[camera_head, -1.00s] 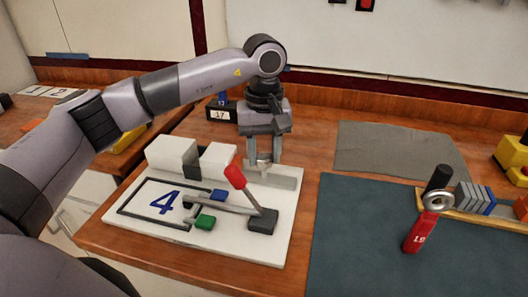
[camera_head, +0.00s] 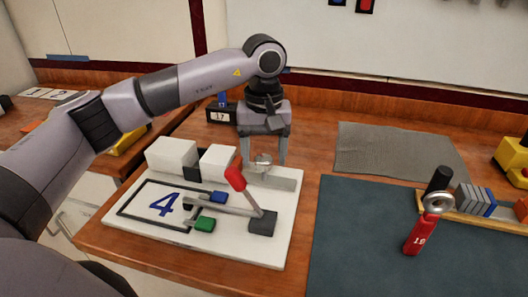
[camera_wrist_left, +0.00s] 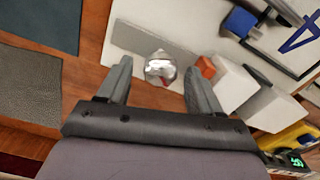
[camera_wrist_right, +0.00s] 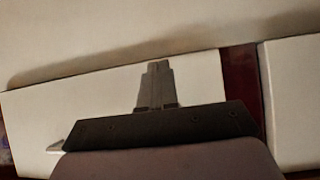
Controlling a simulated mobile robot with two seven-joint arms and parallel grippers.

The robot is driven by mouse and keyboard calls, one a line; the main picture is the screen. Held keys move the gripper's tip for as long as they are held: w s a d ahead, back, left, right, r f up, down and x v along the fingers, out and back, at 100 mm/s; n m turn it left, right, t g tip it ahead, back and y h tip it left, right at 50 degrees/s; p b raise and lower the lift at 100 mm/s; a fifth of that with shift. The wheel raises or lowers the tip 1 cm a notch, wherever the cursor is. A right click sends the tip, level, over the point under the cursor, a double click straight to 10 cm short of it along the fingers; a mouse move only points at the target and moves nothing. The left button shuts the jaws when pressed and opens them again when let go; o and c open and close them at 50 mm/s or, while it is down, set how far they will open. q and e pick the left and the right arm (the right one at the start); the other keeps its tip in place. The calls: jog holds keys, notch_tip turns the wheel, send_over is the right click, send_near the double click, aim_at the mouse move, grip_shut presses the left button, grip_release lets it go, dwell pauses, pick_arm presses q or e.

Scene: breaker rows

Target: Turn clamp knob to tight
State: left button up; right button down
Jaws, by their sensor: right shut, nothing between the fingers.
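The clamp knob (camera_head: 263,160), shiny silver, stands on a grey block (camera_head: 280,181) at the back right of the white fixture board (camera_head: 248,250). It also shows in the left wrist view (camera_wrist_left: 160,69). My left gripper (camera_head: 264,163) points down over it with its fingers spread to either side. In the left wrist view, gaps show between the knob and both fingers (camera_wrist_left: 156,65). Whether the knob is tight cannot be told. My right gripper (camera_wrist_right: 157,64) is shut and empty, seen only in its own wrist view against a pale surface.
A red-handled lever (camera_head: 236,178) rises just in front of the knob. White blocks (camera_head: 172,157) stand left of it. A dark mat (camera_head: 360,235) and a grey mat (camera_head: 395,150) lie to the right.

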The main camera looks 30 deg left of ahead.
aim_at(264, 157)
pick_arm(q)
notch_tip(264, 157, up, 6)
jog(key=shift+r, duration=0.55)
dwell(0.5)
